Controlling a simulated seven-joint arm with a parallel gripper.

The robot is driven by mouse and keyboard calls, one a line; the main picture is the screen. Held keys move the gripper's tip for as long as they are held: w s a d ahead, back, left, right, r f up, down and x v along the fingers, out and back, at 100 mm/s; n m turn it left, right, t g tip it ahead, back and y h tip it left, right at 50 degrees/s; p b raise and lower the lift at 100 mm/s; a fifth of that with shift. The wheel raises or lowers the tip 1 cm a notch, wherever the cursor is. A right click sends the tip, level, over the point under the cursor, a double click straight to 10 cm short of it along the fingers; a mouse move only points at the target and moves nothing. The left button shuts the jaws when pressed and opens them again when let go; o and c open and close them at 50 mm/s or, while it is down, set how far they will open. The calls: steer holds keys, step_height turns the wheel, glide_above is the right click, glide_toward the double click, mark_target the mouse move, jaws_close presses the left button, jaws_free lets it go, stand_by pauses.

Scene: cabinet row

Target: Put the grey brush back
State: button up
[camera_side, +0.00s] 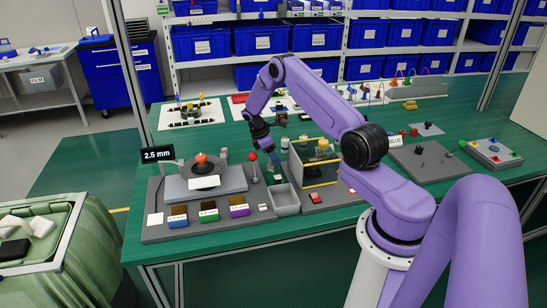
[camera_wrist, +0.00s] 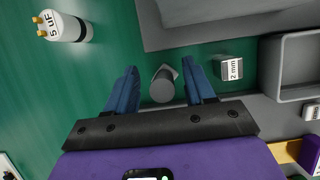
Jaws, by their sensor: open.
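A grey round-ended piece (camera_wrist: 162,88), which looks like the grey brush seen end-on, is between my two blue fingers in the wrist view. A small pale part shows behind its end. My gripper (camera_wrist: 160,68) is open, with a gap visible on each side of the piece. In the side view my gripper (camera_side: 276,177) points down near the back of the grey tray (camera_side: 286,209), to the right of a red-topped stand. The brush cannot be made out clearly there.
A block marked 2 mm (camera_wrist: 232,68) and a grey tray (camera_wrist: 270,70) lie right of my fingers. A white cylinder (camera_wrist: 66,27) lies at upper left. A clear-fronted case (camera_side: 318,172) stands close right of my gripper. Blue, green and purple boxes (camera_side: 208,215) line the front.

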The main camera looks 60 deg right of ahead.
steer(key=v, duration=1.1)
steer(key=s+a+r+n+t, duration=0.15)
steer(key=a+r, duration=0.25)
steer(key=a, duration=0.5)
steer(key=s+a+r+t, duration=0.1)
steer(key=s+a+r, duration=0.25)
steer(key=a, duration=0.55)
steer(key=s+a+r+t, duration=0.1)
steer(key=a+r, duration=0.3)
steer(key=a, duration=0.4)
steer(key=s+a+r+n+y, duration=0.1)
steer(key=s+a+r, duration=0.1)
steer(key=s+a, duration=0.35)
steer(key=s+a+r+y, duration=0.1)
steer(key=s+a, duration=0.1)
steer(key=s, duration=0.6)
steer(key=s+n+y, duration=0.1)
steer(key=s, duration=1.4)
steer(key=shift+s+y, duration=0.2)
steer(key=shift+y, duration=0.1)
